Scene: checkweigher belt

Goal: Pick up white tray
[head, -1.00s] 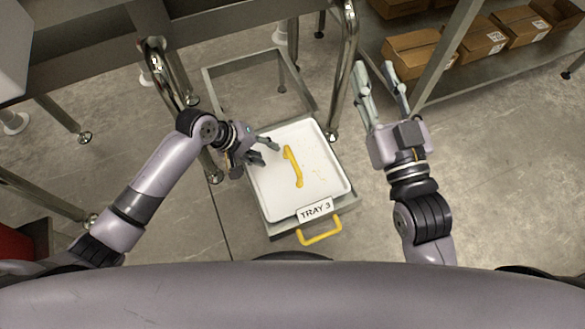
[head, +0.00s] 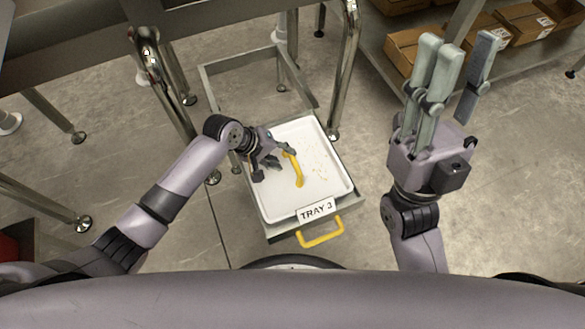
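The white tray (head: 318,187) lies on a low grey metal frame below me. It has two yellow handles, a far one (head: 297,172) over the tray's middle and a near one (head: 321,234) at the front beside a "TRAY 3" label (head: 316,210). Yellowish crumbs are scattered on its right part. My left gripper (head: 287,155) is over the tray's left half, its fingers at the upper end of the far handle. I cannot tell whether they touch or close on it. My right gripper (head: 455,65) is raised to the right of the tray, open and empty.
The grey metal frame (head: 213,87) extends behind the tray. Shiny table legs (head: 345,70) stand close around it. Cardboard boxes (head: 494,60) sit on a low shelf at the upper right.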

